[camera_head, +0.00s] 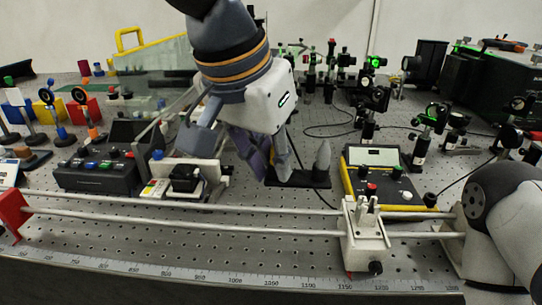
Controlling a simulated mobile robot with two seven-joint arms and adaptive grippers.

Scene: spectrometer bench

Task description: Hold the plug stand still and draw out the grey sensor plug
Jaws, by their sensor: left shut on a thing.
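The black plug stand (300,179) is a low, flat bar on the perforated bench, right of the picture's middle. The grey sensor plug (322,160) stands upright at its right end, tapering to a point. My left gripper (268,160) reaches down from above, its white body over the stand's left end. It is shut on the stand's left part, left of the plug; its fingers and a purple part hide the exact contact. My right gripper is not in view.
A long double rail with a white carriage (364,240) runs across the front. A yellow-edged meter (384,178) stands close right of the stand. A white holder (183,182) and a black button box (98,171) stand left. Optics crowd the back.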

